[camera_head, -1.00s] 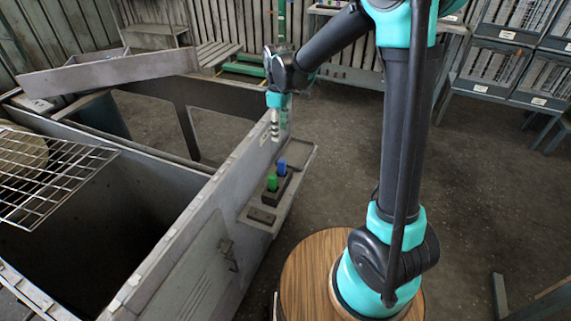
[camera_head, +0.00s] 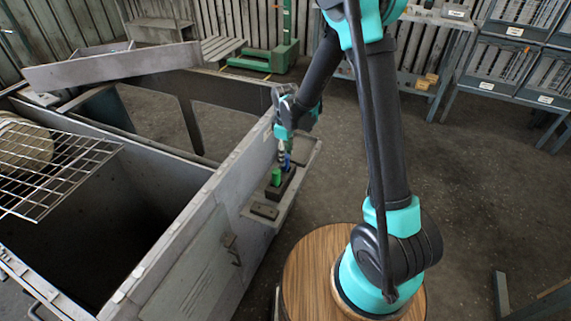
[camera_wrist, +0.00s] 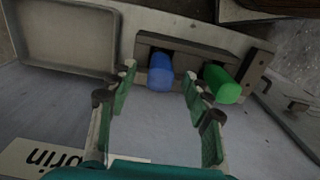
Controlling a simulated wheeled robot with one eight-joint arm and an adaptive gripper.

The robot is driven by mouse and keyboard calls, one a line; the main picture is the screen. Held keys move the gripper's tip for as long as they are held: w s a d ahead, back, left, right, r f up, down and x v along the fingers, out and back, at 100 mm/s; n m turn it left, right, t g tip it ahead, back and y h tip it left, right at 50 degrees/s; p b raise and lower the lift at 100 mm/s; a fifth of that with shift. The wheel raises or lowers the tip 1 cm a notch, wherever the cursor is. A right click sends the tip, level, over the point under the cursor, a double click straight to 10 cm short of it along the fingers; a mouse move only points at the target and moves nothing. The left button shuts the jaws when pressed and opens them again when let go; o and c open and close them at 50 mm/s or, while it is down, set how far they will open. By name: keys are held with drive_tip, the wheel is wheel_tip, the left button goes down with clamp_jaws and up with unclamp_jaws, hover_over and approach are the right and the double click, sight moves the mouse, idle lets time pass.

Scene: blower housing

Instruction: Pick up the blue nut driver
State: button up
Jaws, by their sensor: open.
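The blue nut driver (camera_wrist: 160,73) stands in a dark holder block (camera_wrist: 185,45) on a small shelf on the housing's side. The shafts are hidden.
An empty shallow tray section (camera_wrist: 65,35) is at the left in the wrist view. The grey housing wall (camera_head: 185,235) stands close beside the shelf.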

drive_tip(key=shift+f, duration=1.05)
drive_tip(key=shift+c, duration=0.6)
clamp_jaws()
